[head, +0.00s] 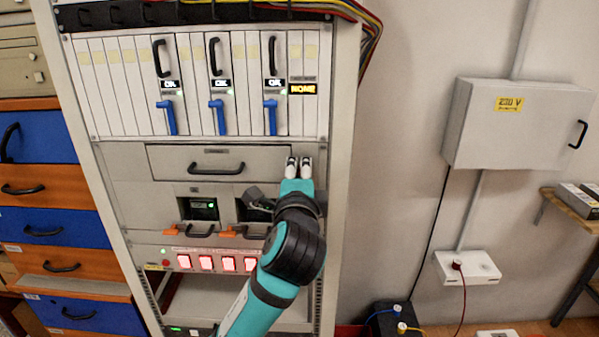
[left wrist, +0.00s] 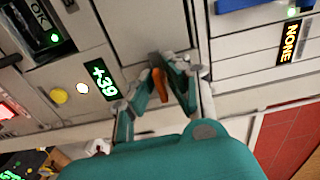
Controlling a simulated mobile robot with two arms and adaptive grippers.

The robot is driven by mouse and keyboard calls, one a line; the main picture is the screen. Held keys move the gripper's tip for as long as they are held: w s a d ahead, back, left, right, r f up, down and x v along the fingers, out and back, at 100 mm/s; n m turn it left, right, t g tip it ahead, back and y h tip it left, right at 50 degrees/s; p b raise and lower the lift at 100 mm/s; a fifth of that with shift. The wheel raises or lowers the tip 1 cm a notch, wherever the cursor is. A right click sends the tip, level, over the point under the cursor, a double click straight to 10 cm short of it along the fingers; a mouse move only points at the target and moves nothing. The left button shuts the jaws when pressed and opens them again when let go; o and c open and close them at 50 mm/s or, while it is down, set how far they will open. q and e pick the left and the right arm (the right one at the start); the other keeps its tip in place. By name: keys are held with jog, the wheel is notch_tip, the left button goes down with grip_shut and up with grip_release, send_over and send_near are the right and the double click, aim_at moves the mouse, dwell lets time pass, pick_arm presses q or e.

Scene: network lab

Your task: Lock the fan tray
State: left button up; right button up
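The fan tray seems to be the wide grey drawer front (head: 265,160) with a black handle, in the middle of the rack in the head view. It looks flush with the rack. My left gripper (head: 299,165) is at its right end. In the left wrist view a small orange latch (left wrist: 160,87) with a dark top lies between the fingers of my left gripper (left wrist: 158,72). The fingertips are close together and appear to be closed on it. The head view hides the latch behind the gripper. My right gripper is in neither view.
Cards with blue levers (head: 218,118) fill the rack above. Power units with orange latches (head: 198,232) and red-lit switches (head: 206,263) are below. A green "+39" display (left wrist: 100,78) is beside my left gripper. A grey wall box (head: 515,130) hangs at the right.

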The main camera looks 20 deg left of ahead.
pick_arm(q)
jog(key=o, duration=0.3)
jog(key=shift+a, duration=0.1)
jog(key=shift+s, duration=0.1)
jog(key=v, duration=1.2)
